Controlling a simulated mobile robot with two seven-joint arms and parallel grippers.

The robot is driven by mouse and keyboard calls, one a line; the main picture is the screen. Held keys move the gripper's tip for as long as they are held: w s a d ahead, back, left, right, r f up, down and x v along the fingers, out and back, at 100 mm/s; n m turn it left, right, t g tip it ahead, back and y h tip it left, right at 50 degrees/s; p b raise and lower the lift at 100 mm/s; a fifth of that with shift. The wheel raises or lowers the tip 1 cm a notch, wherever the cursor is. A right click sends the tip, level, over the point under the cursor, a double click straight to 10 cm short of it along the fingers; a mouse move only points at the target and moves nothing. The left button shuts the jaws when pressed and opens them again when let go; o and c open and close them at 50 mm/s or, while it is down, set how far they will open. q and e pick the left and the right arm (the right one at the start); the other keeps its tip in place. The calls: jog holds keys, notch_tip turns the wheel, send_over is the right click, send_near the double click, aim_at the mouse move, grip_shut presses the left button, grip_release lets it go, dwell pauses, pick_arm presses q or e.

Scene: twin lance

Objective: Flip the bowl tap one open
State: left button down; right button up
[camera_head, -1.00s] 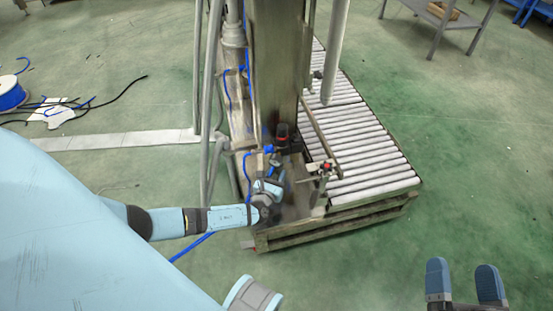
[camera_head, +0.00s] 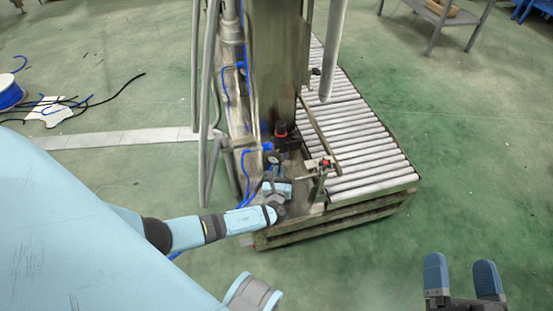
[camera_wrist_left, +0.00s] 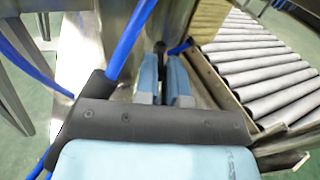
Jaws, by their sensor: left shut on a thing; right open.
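My left gripper (camera_head: 272,166) reaches in beside the foot of the steel column. In the left wrist view its two blue fingers (camera_wrist_left: 164,72) point away from me, close together, at the steel surface. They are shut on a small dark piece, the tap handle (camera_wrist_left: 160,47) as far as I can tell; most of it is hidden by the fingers. The tap's body and the bowl cannot be made out clearly. My right gripper (camera_head: 462,277) is open and empty above the green floor at the lower right.
A roller conveyor (camera_head: 362,140) runs right of the steel column (camera_head: 276,70). Blue hoses (camera_wrist_left: 128,40) pass close to my left gripper. A small red-topped fitting (camera_head: 325,164) stands at the conveyor's near corner.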

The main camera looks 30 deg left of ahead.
pick_arm(q)
jog(key=n+g+y, duration=0.1)
jog(key=d+n+g+y+b, duration=0.1)
jog(key=y, duration=0.1)
jog(key=w+n+g+y, duration=0.1)
jog(key=n+g+y, duration=0.1)
jog(key=shift+d+b, duration=0.2)
jog(key=shift+b, duration=0.15)
pick_arm(e)
jog(key=shift+a+y, duration=0.3)
pick_arm(q)
jog(key=c, duration=1.2)
grip_release()
pick_arm(e)
jog(key=shift+f, duration=0.1)
jog(key=shift+s+d, duration=0.1)
